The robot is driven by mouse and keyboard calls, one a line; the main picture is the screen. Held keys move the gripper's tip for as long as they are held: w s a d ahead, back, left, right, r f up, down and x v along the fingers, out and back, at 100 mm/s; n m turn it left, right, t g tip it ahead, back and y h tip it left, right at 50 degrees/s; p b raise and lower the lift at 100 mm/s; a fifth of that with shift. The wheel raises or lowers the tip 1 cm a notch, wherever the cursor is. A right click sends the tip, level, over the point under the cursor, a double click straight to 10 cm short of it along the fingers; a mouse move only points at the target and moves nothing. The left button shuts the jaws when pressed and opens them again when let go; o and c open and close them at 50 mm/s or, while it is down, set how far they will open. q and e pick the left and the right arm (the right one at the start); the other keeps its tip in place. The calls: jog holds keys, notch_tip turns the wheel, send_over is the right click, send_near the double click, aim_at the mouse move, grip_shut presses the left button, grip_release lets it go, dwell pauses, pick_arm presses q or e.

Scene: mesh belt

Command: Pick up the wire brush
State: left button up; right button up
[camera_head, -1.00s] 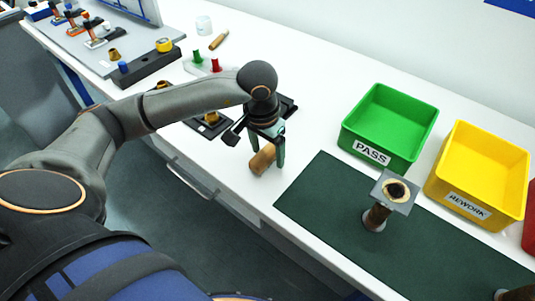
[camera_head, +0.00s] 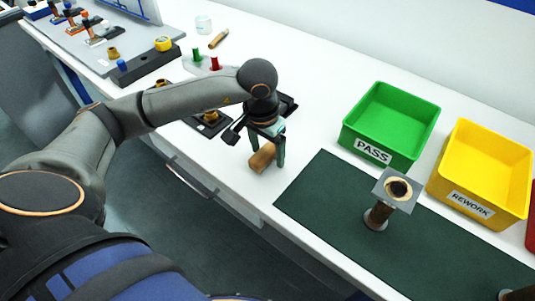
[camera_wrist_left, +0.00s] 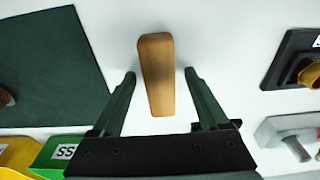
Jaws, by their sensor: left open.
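A wooden block-like handle (camera_head: 262,158), which I take to be the wire brush, lies on the white bench left of the green mat. No bristles show. My left gripper (camera_head: 268,156) is over it, pointing down, with its fingers apart. In the left wrist view the wooden piece (camera_wrist_left: 157,75) lies between the two open fingers (camera_wrist_left: 160,74), with a gap on each side. Neither finger appears to touch it. My right gripper is not in view.
A green PASS bin (camera_head: 390,125) and a yellow REWORK bin (camera_head: 480,172) stand at the right. A dark tray (camera_head: 208,124) and a red-and-green button box (camera_head: 207,66) lie to the left.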

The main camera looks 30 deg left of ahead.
pick_arm(q)
grip_shut()
dwell(0.7)
